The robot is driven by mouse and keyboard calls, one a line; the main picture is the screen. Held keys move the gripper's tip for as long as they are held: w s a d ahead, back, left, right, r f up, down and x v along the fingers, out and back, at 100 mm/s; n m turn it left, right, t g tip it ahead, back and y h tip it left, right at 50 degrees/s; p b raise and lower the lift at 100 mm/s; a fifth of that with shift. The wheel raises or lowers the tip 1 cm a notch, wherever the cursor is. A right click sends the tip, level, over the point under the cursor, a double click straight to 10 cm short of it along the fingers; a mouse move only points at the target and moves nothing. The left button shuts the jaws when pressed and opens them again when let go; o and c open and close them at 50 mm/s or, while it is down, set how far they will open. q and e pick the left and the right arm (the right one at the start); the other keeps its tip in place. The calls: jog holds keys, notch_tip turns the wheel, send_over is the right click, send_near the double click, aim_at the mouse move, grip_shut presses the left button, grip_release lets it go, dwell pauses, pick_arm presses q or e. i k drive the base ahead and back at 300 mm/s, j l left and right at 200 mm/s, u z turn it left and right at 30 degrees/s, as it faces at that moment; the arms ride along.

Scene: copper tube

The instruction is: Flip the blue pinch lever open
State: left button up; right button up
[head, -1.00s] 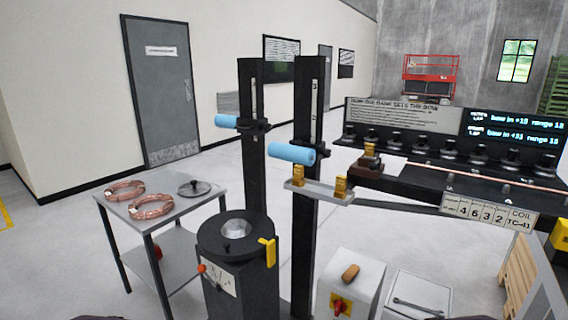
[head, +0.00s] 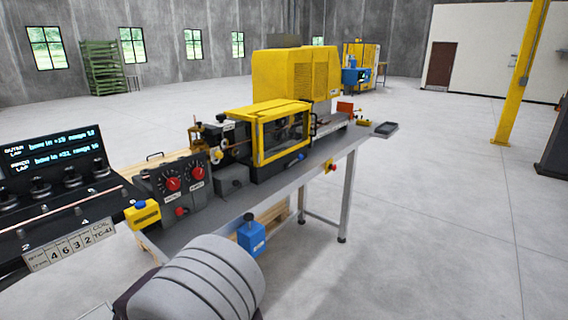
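I cannot clearly make out the blue pinch lever. A small blue part (head: 301,156) shows low on the front right of the yellow-framed guard (head: 266,132); I cannot tell whether it is a lever or how it is set. A blue box with a black knob (head: 252,238) sits below the bench's front edge. Neither gripper is in view. A grey rounded link, probably of my own arm, fills the bottom centre.
The long bench (head: 322,152) carries a yellow machine cover (head: 296,72), a panel with red knobs (head: 178,180) and a yellow-and-blue button box (head: 142,213). A display (head: 52,150) stands at left. Open floor (head: 430,220) lies at right.

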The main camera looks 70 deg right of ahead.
aim_at(286, 166)
jog(key=z, duration=2.4)
